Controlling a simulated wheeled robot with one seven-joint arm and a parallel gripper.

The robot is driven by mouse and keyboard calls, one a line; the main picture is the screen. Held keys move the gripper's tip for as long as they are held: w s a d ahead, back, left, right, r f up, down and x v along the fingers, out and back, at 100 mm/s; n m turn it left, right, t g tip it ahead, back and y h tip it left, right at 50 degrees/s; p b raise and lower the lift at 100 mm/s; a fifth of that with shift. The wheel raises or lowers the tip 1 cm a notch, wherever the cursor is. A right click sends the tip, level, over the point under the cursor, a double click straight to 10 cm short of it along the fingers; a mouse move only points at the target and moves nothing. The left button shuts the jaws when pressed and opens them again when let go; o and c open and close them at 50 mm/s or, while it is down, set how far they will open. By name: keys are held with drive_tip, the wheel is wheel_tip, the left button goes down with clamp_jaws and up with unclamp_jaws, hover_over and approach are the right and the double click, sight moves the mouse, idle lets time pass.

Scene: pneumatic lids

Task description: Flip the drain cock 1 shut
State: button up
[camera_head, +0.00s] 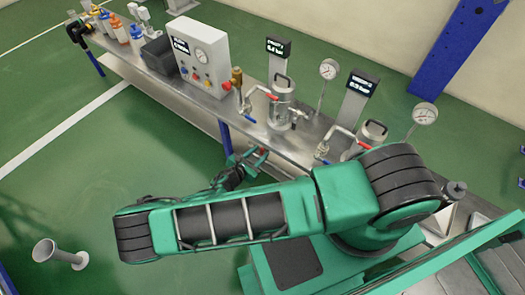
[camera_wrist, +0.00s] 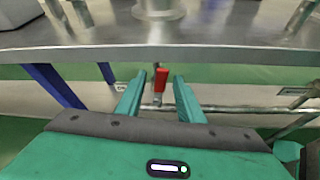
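A small cock with a red lever (camera_wrist: 161,79) hangs under the front edge of the bench in the wrist view. The lever points downward, slightly tilted, with a metal stem beneath it. I take it for drain cock 1; no label shows. My gripper (camera_wrist: 158,88) is open below the bench edge, with one teal finger on each side of the lever in the picture. I cannot tell how deep the lever sits between them, and no contact shows. In the head view my gripper (camera_head: 252,160) is low at the bench's front, below the first metal vessel (camera_head: 282,101).
The steel bench top (camera_wrist: 235,35) lies just above my gripper. A blue bench leg (camera_wrist: 55,86) stands to the left, and a metal rail (camera_wrist: 230,108) runs behind. A second vessel (camera_head: 371,133), gauges and a control box (camera_head: 200,54) stand on the bench.

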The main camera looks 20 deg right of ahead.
sight(261, 151)
drive_tip(key=shift+x, duration=1.55)
clamp_jaws()
